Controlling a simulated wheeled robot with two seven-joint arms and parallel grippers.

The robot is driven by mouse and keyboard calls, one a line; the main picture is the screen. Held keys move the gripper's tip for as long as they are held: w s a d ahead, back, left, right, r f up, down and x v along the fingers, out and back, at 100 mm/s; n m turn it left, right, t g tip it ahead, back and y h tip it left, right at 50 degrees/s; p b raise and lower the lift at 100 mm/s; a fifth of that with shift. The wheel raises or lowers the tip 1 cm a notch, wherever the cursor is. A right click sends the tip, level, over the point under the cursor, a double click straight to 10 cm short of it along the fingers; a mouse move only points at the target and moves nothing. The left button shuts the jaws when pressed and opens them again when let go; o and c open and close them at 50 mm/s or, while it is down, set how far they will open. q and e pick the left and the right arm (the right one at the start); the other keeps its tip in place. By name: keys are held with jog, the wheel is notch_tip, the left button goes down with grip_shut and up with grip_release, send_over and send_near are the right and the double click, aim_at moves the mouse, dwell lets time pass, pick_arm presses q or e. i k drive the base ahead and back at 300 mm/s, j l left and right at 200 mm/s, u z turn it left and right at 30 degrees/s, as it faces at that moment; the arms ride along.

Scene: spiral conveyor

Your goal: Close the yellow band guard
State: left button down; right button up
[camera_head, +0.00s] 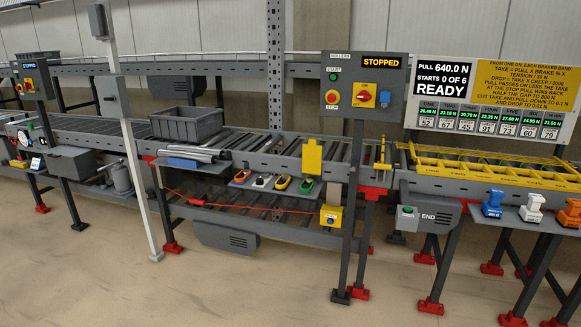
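A long yellow frame (477,155) lies along the top of the right conveyor section, with yellow bars along its edges and rollers showing between them. A separate yellow plate (312,157) stands upright at the front edge of the middle conveyor section. I cannot tell for sure which of these is the band guard, or whether it has a hinge or latch. Neither of my grippers is in view.
A control post (362,85) reading STOPPED stands in front of the conveyor. A sign (490,95) reads READY. A shelf with coloured tools (492,205) juts out at right. A grey crate (187,125) sits on the rollers. The front floor (230,290) is clear.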

aim_at(311, 153)
jog(key=i, duration=1)
jog(key=i+j+z, duration=0.1)
jog(key=i, duration=0.9)
